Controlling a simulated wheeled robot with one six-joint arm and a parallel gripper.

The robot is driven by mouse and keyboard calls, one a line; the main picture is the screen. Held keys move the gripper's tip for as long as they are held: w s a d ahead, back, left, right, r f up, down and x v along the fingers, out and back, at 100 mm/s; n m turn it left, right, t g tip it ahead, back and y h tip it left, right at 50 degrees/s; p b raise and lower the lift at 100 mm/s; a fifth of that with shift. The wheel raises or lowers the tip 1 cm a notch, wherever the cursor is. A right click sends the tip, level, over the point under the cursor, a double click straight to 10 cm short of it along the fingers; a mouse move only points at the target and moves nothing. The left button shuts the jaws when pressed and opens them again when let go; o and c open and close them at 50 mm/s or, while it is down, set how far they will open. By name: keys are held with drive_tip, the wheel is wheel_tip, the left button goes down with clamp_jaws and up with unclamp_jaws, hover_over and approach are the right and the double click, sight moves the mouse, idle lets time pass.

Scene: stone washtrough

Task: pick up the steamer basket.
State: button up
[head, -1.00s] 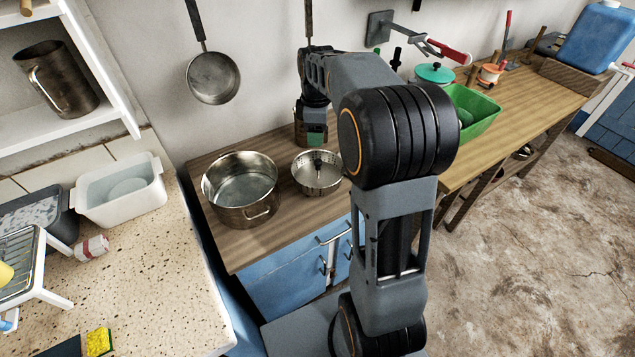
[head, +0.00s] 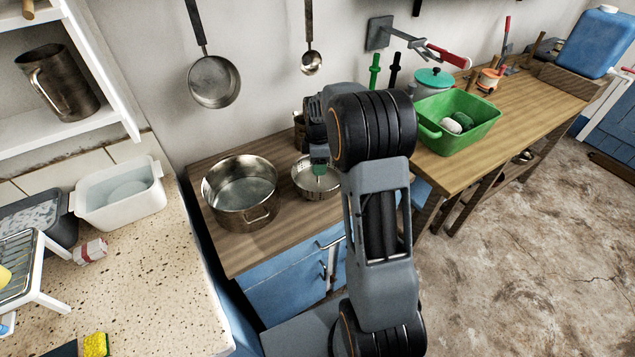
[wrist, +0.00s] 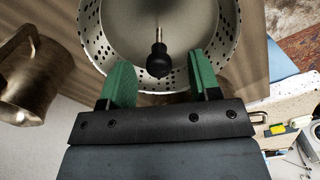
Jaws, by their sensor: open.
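The steamer basket (head: 309,186) is a round perforated metal bowl on the wooden top of the blue cabinet, right of a big pot. In the wrist view the basket (wrist: 88,40) fills the top middle, with a thin central post ending in a black knob (wrist: 159,62). My gripper (head: 320,168) is above the basket in the head view, and my arm hides the basket's right side. In the wrist view my gripper (wrist: 162,75) has its two green fingers open, one on each side of the knob. I cannot tell how far above the knob they are.
A large metal pot (head: 240,205) stands close left of the basket. A brown metal vessel (wrist: 30,75) stands close by in the wrist view. A green tub (head: 460,120) is on the wooden table to the right. A ladle (head: 311,62) and a pan (head: 213,82) hang on the wall.

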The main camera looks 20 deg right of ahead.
drive_tip(key=shift+f, duration=1.9)
clamp_jaws()
